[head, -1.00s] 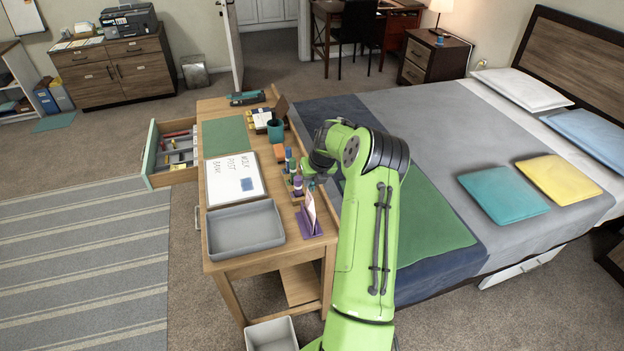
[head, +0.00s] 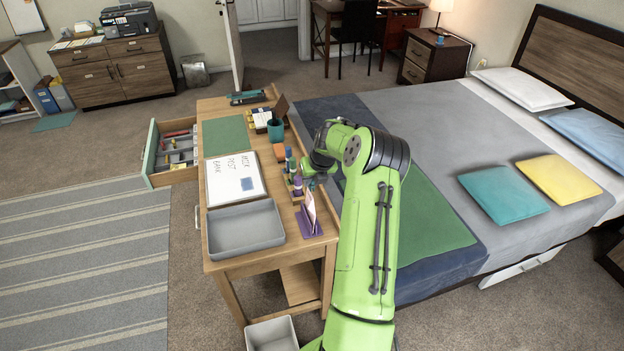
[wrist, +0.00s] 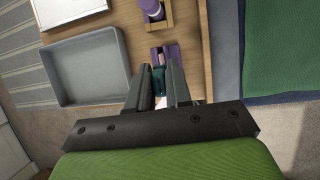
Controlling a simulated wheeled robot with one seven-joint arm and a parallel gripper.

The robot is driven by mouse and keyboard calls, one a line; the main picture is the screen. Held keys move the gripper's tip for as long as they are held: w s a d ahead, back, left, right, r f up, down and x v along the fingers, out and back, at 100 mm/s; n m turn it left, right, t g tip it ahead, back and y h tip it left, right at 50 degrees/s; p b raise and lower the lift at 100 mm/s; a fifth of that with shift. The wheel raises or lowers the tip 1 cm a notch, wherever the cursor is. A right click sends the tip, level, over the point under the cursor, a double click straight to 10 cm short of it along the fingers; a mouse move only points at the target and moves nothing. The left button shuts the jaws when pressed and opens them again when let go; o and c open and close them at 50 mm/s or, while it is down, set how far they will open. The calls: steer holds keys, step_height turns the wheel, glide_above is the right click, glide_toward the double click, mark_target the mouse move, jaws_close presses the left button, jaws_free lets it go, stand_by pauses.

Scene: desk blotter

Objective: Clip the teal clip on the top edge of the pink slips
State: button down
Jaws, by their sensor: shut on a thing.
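The pink slips (head: 310,203) stand upright in a purple holder (head: 312,222) at the desk's right edge in the head view. The holder also shows in the wrist view (wrist: 155,52), just beyond my fingertips. My gripper (wrist: 163,72) is shut on the teal clip (wrist: 158,78), a dark teal piece between the two fingers. In the head view my gripper is small and partly hidden by my arm, above and behind the holder. A pale patch shows low between the fingers. I cannot tell whether the clip touches the slips.
A grey tray (head: 245,243) and a whiteboard (head: 222,180) lie left of the holder. The bed (head: 440,130) lies close along the desk's right side. A drawer (head: 165,157) is open at the far left.

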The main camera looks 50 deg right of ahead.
mark_target(312, 184)
steer(key=shift+f, duration=0.15)
steer(key=shift+f+b, duration=0.3)
steer(key=shift+a+f+b, duration=0.15)
steer(key=shift+f+b, duration=0.55)
steer(key=shift+f, duration=0.35)
steer(key=c, duration=1)
jaws_free()
steer(key=shift+w, duration=0.1)
steer(key=shift+o, duration=0.2)
steer(key=p+v, duration=0.1)
steer(key=v, duration=1.4)
steer(key=shift+s+r+p, duration=0.25)
steer(key=shift+r+p, duration=0.05)
steer(key=shift+p, duration=0.05)
